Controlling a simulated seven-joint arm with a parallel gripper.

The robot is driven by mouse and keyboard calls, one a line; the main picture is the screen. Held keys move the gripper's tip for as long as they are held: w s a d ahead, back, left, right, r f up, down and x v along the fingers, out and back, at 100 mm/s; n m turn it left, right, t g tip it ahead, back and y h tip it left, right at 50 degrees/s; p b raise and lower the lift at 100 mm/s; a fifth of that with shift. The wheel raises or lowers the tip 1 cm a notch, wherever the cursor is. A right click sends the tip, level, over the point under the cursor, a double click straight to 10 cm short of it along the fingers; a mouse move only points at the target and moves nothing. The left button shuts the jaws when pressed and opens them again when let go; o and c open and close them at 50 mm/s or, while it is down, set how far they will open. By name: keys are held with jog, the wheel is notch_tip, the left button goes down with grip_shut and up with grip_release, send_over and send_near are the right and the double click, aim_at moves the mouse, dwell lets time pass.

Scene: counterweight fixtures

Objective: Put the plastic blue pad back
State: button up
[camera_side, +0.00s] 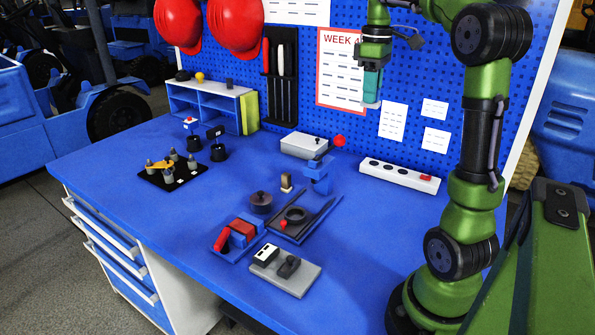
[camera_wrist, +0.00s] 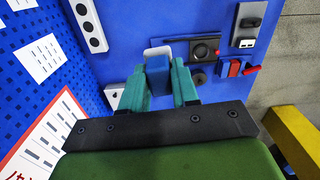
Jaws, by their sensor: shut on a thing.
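My gripper (camera_side: 371,98) is high above the bench, in front of the pegboard. In the wrist view its teal fingers (camera_wrist: 157,80) are shut on a blue block, the blue pad (camera_wrist: 156,70), which shows between them. A pale edge shows just beyond the pad; I cannot tell whether it belongs to it. In the side view the pad is hard to tell from the fingers. A blue upright fixture (camera_side: 320,174) stands by a black tray (camera_side: 318,220).
A grey box (camera_side: 304,145) and a white power strip (camera_side: 399,176) lie by the pegboard. A grey plate with switches (camera_side: 285,270) is at the front. A black fixture plate (camera_side: 170,178) and blue shelf (camera_side: 212,105) are at the left.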

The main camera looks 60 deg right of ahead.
jog(key=shift+m, duration=0.4)
jog(key=s+f, duration=0.1)
jog(key=f, duration=0.9)
jog(key=s+f, duration=0.1)
jog(key=f, duration=0.9)
jog(key=s+f, duration=0.1)
jog(key=f, duration=1)
jog(key=shift+s+d, duration=0.1)
jog(key=shift+d, duration=0.3)
jog(key=shift+f, duration=0.15)
jog(key=o, duration=0.9)
jog(key=shift+o, duration=0.2)
notch_tip(320, 180, up, 12)
jog(key=w+a+r+m+t, duration=0.1)
jog(key=w+a+r+t, duration=0.1)
jog(key=a+r, duration=0.35)
jog(key=w+a+r+m+t, duration=0.1)
jog(key=w+a+r, duration=0.1)
jog(key=a, duration=0.7)
jog(key=s+a+r+m+t+y, duration=0.1)
jog(key=s+a+t, duration=0.1)
jog(key=a, duration=0.5)
jog(key=s+a+r+m+t+y, duration=0.1)
jog(key=s+a+r+t, duration=0.1)
jog(key=a, duration=0.5)
jog(key=shift+a+r, duration=0.3)
jog(key=shift+a, duration=0.1)
jog(key=shift+w, duration=0.1)
